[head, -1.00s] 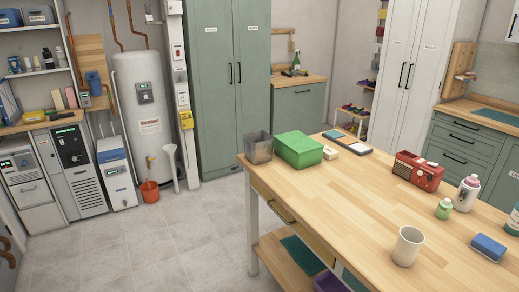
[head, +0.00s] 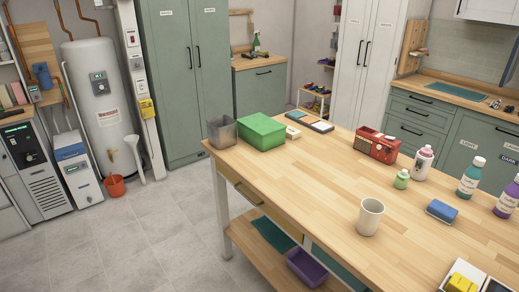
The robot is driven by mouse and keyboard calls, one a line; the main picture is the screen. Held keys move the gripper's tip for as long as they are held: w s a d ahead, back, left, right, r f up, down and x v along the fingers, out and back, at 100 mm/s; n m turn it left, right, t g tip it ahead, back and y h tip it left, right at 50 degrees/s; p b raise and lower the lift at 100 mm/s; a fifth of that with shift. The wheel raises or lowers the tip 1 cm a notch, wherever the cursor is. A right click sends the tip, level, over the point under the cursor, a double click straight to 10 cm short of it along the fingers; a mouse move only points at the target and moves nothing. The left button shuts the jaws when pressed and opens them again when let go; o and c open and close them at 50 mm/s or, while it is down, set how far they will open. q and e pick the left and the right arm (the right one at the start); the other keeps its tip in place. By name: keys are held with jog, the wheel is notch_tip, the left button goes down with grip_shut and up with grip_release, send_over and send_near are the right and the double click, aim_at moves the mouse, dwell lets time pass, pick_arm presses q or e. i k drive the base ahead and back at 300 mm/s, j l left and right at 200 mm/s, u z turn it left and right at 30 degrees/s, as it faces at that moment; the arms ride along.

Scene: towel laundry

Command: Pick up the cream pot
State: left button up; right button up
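The cream pot (head: 370,217) is a pale, open-topped cup-like vessel. It stands upright on the wooden table (head: 310,185), near the table's front edge. Nothing touches it. A blue sponge-like block (head: 442,211) lies to its right. Neither of my grippers shows in the head view.
On the table stand a green box (head: 262,133), a grey bin (head: 222,132), a red radio-like box (head: 376,146), a small green bottle (head: 401,179), a spray can (head: 422,163) and teal (head: 470,177) and purple (head: 507,198) bottles. Grey floor (head: 130,235) is clear at left.

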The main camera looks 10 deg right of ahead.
aim_at(369, 218)
jog(key=i+j, duration=0.15)
jog(key=j, duration=0.15)
jog(key=i+j, duration=0.1)
jog(key=j, duration=0.15)
jog(key=i+j, duration=0.15)
jog(key=j, duration=0.15)
jog(key=z, duration=2.45)
